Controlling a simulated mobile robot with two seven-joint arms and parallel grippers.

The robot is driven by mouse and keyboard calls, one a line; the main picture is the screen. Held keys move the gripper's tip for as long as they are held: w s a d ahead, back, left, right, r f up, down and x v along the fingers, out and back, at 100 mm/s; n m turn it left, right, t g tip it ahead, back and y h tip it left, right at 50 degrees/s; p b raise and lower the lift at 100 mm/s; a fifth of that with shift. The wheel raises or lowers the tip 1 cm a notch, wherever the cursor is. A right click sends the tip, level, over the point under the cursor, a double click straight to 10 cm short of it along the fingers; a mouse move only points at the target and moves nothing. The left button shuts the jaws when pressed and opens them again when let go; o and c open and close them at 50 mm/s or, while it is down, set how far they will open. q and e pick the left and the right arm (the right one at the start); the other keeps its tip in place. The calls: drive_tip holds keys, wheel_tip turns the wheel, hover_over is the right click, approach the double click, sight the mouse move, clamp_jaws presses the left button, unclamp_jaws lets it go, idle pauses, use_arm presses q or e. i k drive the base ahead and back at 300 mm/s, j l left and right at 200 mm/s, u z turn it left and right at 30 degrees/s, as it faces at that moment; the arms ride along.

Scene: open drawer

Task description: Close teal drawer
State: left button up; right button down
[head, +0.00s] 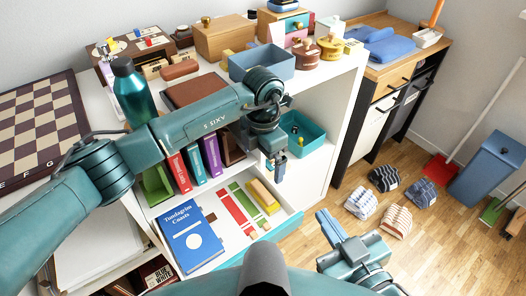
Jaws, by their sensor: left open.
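The teal drawer (272,233) is pulled out of the white shelf unit, low in the middle of the head view. Its teal front edge faces the lower right. Inside lie a blue book (190,238), red and green flat strips and yellow blocks (263,196). My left gripper (277,170) points down above the drawer's far right end, open with nothing seen between its fingers. My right gripper (327,226) is to the right of the drawer front, apart from it. Its fingers lie close together, and I cannot tell whether they are shut.
Upright books (195,165) and a teal bin (303,130) stand on the shelf above the drawer. A teal bottle (132,92) and boxes crowd the top.

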sight(235, 242)
drive_tip(key=k, duration=1)
